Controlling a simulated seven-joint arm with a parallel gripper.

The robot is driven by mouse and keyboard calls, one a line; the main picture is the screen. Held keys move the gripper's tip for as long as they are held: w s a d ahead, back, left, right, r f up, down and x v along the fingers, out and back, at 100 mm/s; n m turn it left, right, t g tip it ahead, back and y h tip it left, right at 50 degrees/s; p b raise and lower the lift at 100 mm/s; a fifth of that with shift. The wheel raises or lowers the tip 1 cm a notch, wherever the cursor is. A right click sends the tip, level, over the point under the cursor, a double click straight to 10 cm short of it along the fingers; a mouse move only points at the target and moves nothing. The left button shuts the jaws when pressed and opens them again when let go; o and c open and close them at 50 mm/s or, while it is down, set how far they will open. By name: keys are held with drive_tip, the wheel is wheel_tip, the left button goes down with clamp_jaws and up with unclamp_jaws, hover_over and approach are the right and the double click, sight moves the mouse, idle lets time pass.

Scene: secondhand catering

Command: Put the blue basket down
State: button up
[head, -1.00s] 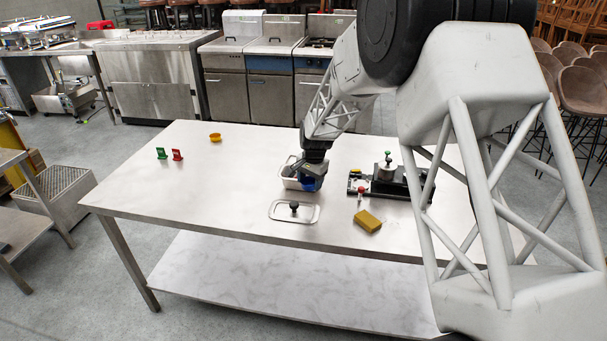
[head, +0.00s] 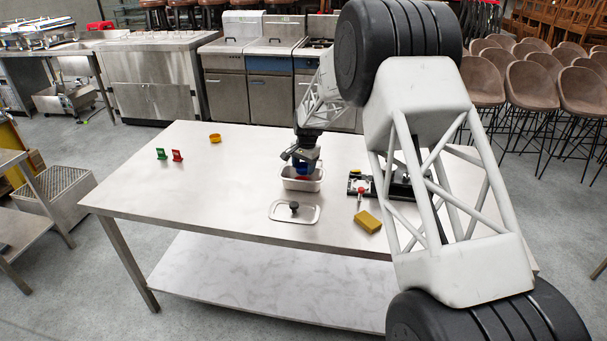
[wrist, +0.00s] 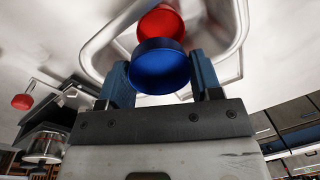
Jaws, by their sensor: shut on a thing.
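The blue basket (head: 303,167) is a small round cup. In the wrist view the blue basket (wrist: 159,69) sits between the two fingers of my gripper (wrist: 160,82), which is shut on it. In the head view my gripper (head: 303,158) points down and holds the basket over the metal pan (head: 302,184). A round red thing (wrist: 161,22) shows beyond the basket in the wrist view, within the outline of the pan rim (wrist: 240,38). I cannot tell whether the basket touches anything below it.
A lid with a black knob (head: 294,211) lies in front of the pan. A yellow block (head: 368,221), a red-topped stick (head: 360,194) and a black device (head: 362,182) are to the right. A yellow cup (head: 215,138) and green (head: 161,154) and red (head: 177,155) stands are left. The left tabletop is mostly clear.

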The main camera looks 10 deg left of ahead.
sight(304, 173)
idle(0.3)
drive_tip(key=shift+f, duration=0.1)
drive_tip(key=shift+c, duration=0.6)
drive_tip(key=shift+f, duration=1.65)
drive_tip(key=shift+f, duration=0.4)
drive_tip(key=o, duration=0.8)
drive_tip(key=shift+s+d+r, duration=0.1)
drive_tip(key=shift+d+r, duration=0.1)
drive_tip(key=shift+r, duration=1.95)
drive_tip(key=shift+d+r, duration=0.2)
drive_tip(key=shift+r, duration=1.9)
drive_tip(key=shift+s+d+r, duration=0.1)
drive_tip(key=shift+d+r, duration=0.1)
drive_tip(key=shift+r, duration=1.95)
